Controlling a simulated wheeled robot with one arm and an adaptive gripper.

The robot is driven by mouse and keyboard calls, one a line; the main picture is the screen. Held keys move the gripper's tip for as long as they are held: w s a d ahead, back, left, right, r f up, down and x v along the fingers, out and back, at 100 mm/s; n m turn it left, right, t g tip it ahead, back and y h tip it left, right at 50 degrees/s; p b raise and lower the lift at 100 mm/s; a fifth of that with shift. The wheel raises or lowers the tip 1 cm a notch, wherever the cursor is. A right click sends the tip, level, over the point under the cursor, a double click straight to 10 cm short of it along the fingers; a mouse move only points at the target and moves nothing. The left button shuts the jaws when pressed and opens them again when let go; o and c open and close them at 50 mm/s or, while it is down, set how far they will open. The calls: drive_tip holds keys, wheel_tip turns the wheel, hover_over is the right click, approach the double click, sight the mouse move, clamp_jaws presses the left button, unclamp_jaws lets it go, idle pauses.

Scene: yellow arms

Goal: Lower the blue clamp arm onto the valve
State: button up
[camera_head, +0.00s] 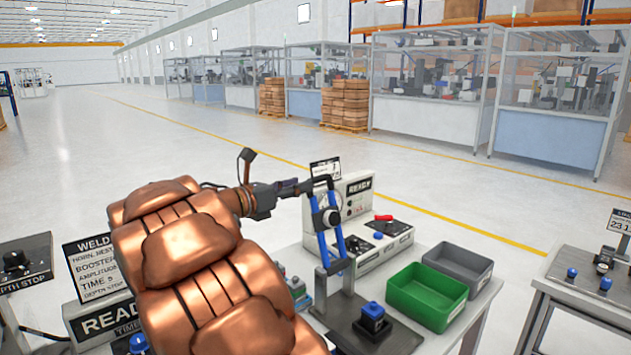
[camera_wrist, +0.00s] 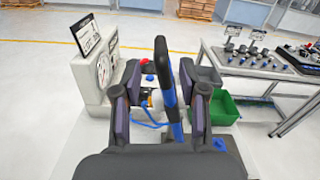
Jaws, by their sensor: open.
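The blue clamp arm (camera_head: 322,242) stands raised on a grey bracket on the bench in the head view. In the wrist view its bar (camera_wrist: 168,98), dark at the top and blue lower down, rises between my fingers. My gripper (camera_head: 316,184) is at the upper end of the clamp arm. In the wrist view my gripper (camera_wrist: 160,78) is open, with one finger on each side of the bar; a gap shows on the left, and the right finger is close to it. A blue-topped block, apparently the valve (camera_head: 373,318), sits on a dark plate below.
A green bin (camera_head: 427,295) and a grey bin (camera_head: 458,264) stand right of the clamp. Another table (camera_head: 590,285) stands at the right. Open floor lies beyond the bench.

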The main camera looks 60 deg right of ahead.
sight(320, 179)
drive_tip(key=x, duration=0.7)
drive_tip(key=shift+d+p, duration=0.2)
drive_tip(key=shift+p, duration=0.15)
clamp_jaws()
idle(0.4)
